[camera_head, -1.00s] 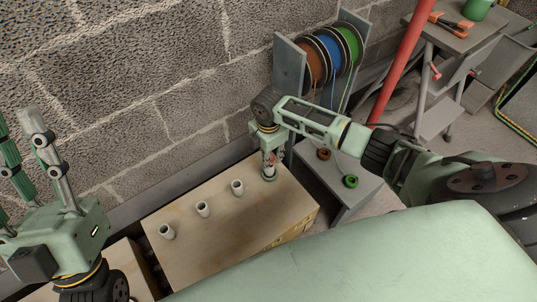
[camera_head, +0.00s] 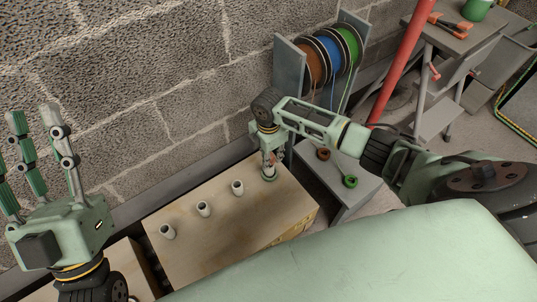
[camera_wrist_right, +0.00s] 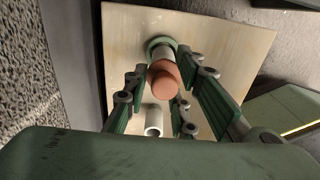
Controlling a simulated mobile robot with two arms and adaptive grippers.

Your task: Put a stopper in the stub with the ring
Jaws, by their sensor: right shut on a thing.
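My right gripper (camera_head: 270,158) points down over the far right end of the wooden box (camera_head: 235,225). It is shut on a reddish-brown stopper (camera_wrist_right: 164,80). The pale stub with the ring (camera_wrist_right: 160,52) stands directly under the stopper, with a green ring (camera_wrist_right: 152,43) around its base. The stopper hides the stub's mouth, so I cannot tell whether it sits inside or just above it. The ringed stub also shows below my fingers in the head view (camera_head: 269,174). My left gripper (camera_head: 38,128) is open and empty at the left, fingers pointing up.
Three open pale stubs (camera_head: 167,231), (camera_head: 204,208), (camera_head: 237,187) stand in a row on the box. Cable reels (camera_head: 330,55) stand behind, near the block wall.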

